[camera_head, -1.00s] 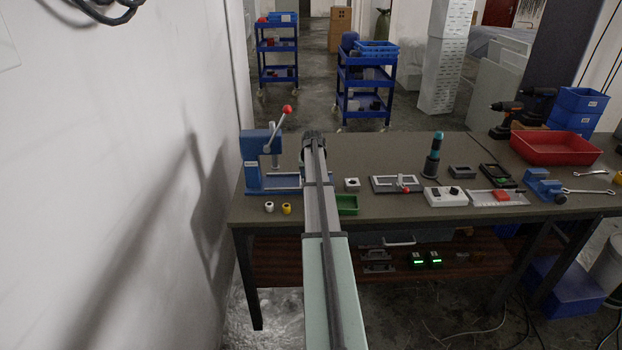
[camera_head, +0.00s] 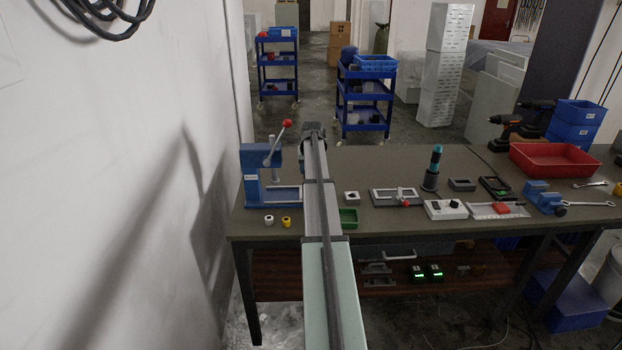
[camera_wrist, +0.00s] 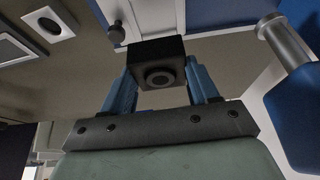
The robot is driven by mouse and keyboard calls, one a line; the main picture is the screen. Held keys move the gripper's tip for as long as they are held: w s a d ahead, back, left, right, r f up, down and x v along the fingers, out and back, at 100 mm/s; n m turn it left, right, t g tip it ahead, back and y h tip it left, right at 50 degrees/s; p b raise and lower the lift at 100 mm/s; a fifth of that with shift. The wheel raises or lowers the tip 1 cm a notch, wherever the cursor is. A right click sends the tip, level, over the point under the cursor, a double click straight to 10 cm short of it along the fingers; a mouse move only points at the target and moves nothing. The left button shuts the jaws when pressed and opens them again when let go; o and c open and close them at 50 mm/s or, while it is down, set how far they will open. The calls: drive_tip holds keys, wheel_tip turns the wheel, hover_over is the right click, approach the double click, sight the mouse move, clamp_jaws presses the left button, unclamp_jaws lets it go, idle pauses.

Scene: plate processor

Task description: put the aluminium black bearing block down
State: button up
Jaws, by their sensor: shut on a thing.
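In the wrist view the aluminium black bearing block (camera_wrist: 157,50), a dark block with a round bore, sits between the two blue fingers of my gripper (camera_wrist: 160,76). The fingers are shut on its left and right sides. In the head view my own arm hides the block, and the gripper end shows only as a dark shape beside the blue press (camera_head: 252,178). In the wrist view a blue press part with a silver ram (camera_wrist: 285,40) is close on the right. I cannot tell whether the block touches anything below.
A pale block with a round bore (camera_head: 351,198) and a green tray (camera_head: 348,218) are right of my arm on the table (camera_head: 345,165). White (camera_head: 269,220) and yellow (camera_head: 287,222) bushings stand before the press. Fixtures fill the right; bare tabletop shows behind my gripper.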

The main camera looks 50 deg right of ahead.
drive_tip(key=shift+d+r, duration=0.1)
drive_tip(key=shift+r, duration=0.4)
drive_tip(key=shift+s+d+r, duration=0.2)
drive_tip(key=shift+s, duration=0.1)
drive_tip(key=s+a+f+m, duration=0.1)
drive_tip(key=s+a, duration=0.2)
drive_tip(key=s, duration=0.5)
drive_tip(key=s+a+f, duration=0.1)
drive_tip(key=s+a, duration=0.1)
drive_tip(key=s, duration=0.6)
drive_tip(key=shift+w+a+f, duration=0.1)
drive_tip(key=shift+f, duration=2.35)
drive_tip(key=shift+w+a+f, duration=0.1)
drive_tip(key=shift+f, duration=2.3)
drive_tip(key=shift+f, duration=0.15)
drive_tip(key=o, duration=1.2)
